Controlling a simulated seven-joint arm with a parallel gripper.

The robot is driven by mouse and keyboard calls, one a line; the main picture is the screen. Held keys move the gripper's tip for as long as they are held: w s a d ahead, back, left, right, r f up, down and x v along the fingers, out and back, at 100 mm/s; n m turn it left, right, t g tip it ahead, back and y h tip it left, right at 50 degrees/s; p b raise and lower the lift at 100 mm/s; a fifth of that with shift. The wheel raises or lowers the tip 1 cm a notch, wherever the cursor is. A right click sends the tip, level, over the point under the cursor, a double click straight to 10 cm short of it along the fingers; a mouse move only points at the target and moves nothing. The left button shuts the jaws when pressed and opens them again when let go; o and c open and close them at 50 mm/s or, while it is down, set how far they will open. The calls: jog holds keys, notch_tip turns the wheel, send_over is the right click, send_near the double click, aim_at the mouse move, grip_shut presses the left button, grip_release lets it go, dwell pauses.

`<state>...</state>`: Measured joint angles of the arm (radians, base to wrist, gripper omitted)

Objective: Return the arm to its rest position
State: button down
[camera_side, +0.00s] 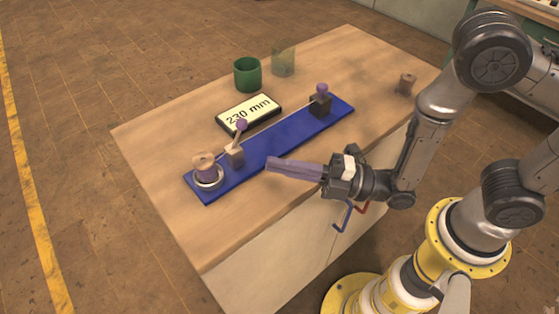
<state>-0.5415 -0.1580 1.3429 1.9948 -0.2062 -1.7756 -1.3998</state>
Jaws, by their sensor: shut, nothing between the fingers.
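My gripper (270,164) is shut and empty, with long purple-grey fingers pointing left. In the picture its fingertips overlap the front edge of the blue board (275,146); I cannot tell how high above it they are. My arm comes in from the right side of the table.
On the wooden table (160,126), the board carries a spool-like piece (205,170), a tilted lever with a purple knob (238,140) and a dark block with a purple knob (321,102). Behind are a "230 mm" display (248,113), green cup (247,74) and clear glass (284,60).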

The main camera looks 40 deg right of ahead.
jog(key=shift+w+d, duration=0.1)
jog(key=w+d+r+m+t+h, duration=0.1)
jog(key=w+d+r+t, duration=0.2)
jog(key=r, duration=0.5)
jog(key=w+d+r+m+t+h, duration=0.1)
jog(key=w+d+r+t, duration=0.2)
jog(key=r, duration=0.5)
jog(key=w+d+r+m+g+h, duration=0.2)
jog(key=d+r+m+h, duration=0.55)
jog(key=d, duration=0.25)
jog(key=s+d+f+m+g+h, duration=0.3)
jog(key=s+d+m+g+h, duration=0.15)
jog(key=s+d+m, duration=0.35)
jog(key=s+f+m+g, duration=0.7)
jog(key=s+f, duration=0.3)
jog(key=s, duration=0.4)
jog(key=shift+s+a+f+g, duration=0.2)
jog(key=shift+a+f+g, duration=0.1)
jog(key=shift+g, duration=0.45)
